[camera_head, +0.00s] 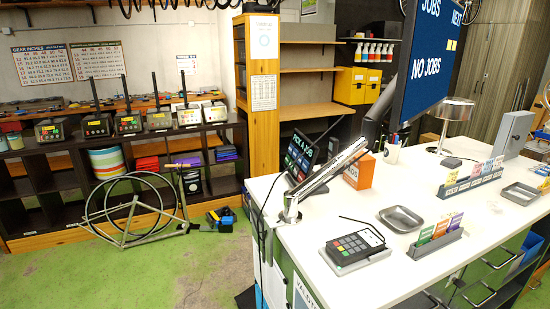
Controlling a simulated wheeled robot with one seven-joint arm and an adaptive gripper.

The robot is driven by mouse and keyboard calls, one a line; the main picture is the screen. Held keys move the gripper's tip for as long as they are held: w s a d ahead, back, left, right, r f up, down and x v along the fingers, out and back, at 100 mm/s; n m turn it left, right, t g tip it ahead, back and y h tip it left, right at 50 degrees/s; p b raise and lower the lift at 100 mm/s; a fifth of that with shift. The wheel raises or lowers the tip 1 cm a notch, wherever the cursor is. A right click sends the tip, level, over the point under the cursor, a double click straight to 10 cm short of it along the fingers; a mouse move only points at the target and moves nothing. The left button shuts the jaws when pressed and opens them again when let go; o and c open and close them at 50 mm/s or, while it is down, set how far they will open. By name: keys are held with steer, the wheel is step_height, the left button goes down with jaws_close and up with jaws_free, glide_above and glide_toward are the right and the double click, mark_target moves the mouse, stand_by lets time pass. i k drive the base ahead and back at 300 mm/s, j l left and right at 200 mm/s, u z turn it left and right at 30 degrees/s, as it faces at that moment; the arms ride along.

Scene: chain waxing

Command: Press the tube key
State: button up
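A dark tilted screen (302,156) headed "PICK A JOB" stands at the back left of the white counter (310,263). It shows several coloured tiles, too small to read, and a slanted silver bar (325,175) covers part of its right side. I cannot tell which of these bears the tube key. My gripper is not in view.
A grey metal dish (401,218) and a holder (434,244) with coloured cards sit right of the terminal. An orange box (359,171) stands behind the bar. A large monitor (428,60) hangs above the counter. Green floor (150,270) is open at left, before a bicycle frame (135,212).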

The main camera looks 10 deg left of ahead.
mark_target(300, 160)
steer(key=i+j, duration=0.2)
steer(key=j, duration=0.2)
steer(key=i+j, duration=0.2)
steer(key=j, duration=0.2)
steer(key=i+j, duration=0.2)
steer(key=j, duration=0.15)
